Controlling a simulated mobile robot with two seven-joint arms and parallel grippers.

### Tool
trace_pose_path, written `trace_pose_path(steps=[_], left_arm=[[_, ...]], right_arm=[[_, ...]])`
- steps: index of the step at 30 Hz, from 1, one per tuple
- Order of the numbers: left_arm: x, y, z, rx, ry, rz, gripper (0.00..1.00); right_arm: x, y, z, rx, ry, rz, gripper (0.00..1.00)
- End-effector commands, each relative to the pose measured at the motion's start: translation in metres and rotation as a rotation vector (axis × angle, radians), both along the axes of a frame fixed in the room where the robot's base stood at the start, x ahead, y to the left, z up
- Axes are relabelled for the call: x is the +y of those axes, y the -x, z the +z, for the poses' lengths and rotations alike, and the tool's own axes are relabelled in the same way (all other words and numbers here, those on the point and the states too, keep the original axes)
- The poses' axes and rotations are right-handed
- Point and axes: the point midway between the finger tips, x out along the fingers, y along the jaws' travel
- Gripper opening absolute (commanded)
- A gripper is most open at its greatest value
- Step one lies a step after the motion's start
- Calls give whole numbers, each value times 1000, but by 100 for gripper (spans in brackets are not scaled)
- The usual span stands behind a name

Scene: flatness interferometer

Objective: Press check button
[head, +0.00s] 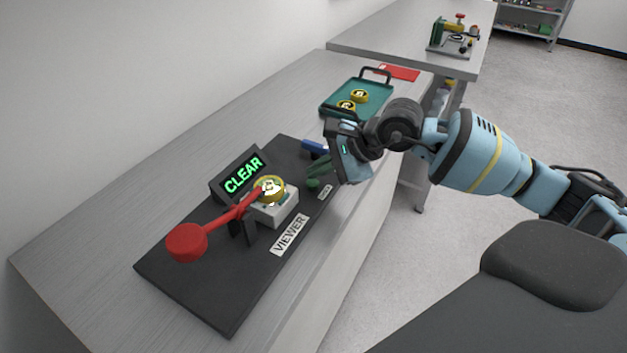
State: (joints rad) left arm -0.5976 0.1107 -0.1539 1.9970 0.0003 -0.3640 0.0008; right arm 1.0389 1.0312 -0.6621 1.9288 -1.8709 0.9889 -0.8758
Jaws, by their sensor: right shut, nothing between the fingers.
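The viewer (203,287) is a dark base plate on the bench. A small green button (313,183) sits at its right part, beside a small white label (325,192). My right gripper (318,168) is shut and empty, close above and beside the green button; I cannot tell whether it touches. A tilted display (240,177) reads CLEAR in green. A gold-rimmed disc (270,188) sits on a white block (277,211) in front of it. A red lever with a round red end (186,242) reaches towards the disc. My left gripper is out of view.
A green tray (373,108) with two gold-rimmed discs (359,96) stands farther back on the bench, near a red sheet (400,72). A blue piece (314,147) lies beside my right gripper. Another table (400,38) at the back holds a small device (452,40).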

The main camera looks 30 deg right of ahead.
Motion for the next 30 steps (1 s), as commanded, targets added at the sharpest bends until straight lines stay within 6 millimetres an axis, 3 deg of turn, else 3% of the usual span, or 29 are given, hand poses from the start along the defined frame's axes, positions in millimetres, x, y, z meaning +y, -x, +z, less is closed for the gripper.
trace_pose_path(steps=[14,30], left_arm=[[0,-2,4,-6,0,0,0],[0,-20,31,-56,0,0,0]], right_arm=[[0,0,7,-3,-1,0,0],[0,0,52,-5,-1,0,0]])
